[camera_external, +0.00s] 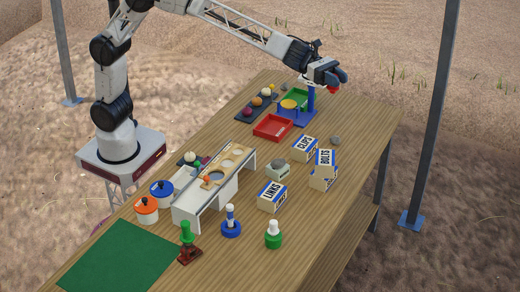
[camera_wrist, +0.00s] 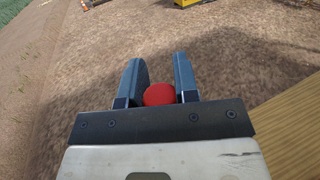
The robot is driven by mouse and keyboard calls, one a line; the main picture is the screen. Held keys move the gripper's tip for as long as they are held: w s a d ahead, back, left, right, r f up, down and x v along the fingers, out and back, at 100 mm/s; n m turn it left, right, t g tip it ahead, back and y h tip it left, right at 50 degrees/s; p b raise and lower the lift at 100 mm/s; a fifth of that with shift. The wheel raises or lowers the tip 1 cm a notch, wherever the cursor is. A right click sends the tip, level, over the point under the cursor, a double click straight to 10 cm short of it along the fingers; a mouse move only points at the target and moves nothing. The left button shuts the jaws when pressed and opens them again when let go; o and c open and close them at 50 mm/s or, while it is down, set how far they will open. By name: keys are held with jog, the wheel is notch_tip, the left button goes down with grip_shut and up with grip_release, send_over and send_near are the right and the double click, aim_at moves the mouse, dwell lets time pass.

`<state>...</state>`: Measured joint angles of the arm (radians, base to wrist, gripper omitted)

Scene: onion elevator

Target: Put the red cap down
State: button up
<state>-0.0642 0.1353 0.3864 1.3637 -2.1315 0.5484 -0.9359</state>
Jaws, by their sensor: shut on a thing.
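The red cap (camera_wrist: 159,95) is between the two fingers of my gripper (camera_wrist: 158,78) in the wrist view, and my gripper is shut on it. In the external view the red cap (camera_external: 333,90) is a small red patch at my gripper (camera_external: 339,80), partly hidden by the fingers. My gripper is raised at the far right end of the table, beside the blue stand (camera_external: 310,98), and the cap is clear of the tabletop. The cap's lower side is hidden.
The wooden table (camera_external: 365,115) holds a red tray (camera_external: 272,127), a green tray (camera_external: 296,98), a dark rack of balls (camera_external: 257,106) and boxes marked CLIPS (camera_external: 305,148), BOLTS (camera_external: 324,168) and LINKS (camera_external: 272,196). A green mat (camera_external: 105,262) lies at the near left. The right edge is mostly bare.

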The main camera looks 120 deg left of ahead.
notch_tip(320, 180, down, 44)
jog(key=shift+f, duration=0.15)
jog(key=shift+f, duration=3.15)
jog(key=shift+f, duration=0.6)
jog(key=o, duration=1)
jog(key=shift+r, duration=0.15)
notch_tip(320, 180, up, 30)
jog(key=shift+f, duration=0.1)
